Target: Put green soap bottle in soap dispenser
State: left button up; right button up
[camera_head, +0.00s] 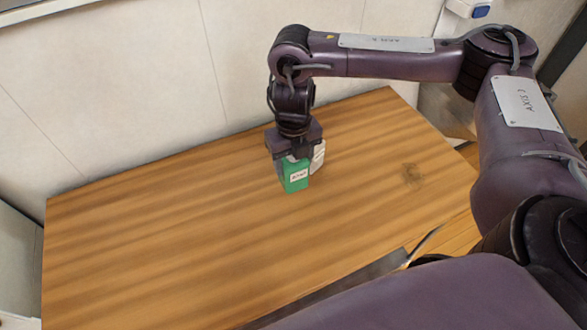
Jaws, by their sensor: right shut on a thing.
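The green soap bottle (295,180), a small boxy container with a white label, is at the wooden table's far side. My right gripper (292,156) points down over it and is shut on its upper part, which the jaws partly hide. A pale labelled item (318,158) stands close behind and to the right of the bottle. I cannot tell whether the two touch. A white device with a blue mark (474,8) is at the top right edge, partly cut off. I cannot tell which of these is the soap dispenser. My left gripper is not in view.
The wooden table (170,230) is otherwise bare, with wide free room to the left and front. A pale panelled wall (110,90) stands along its back edge. My right arm spans above the table's right side.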

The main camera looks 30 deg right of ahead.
notch_tip(320, 180, up, 13)
jog(key=p, duration=0.1)
jog(key=shift+p, duration=0.3)
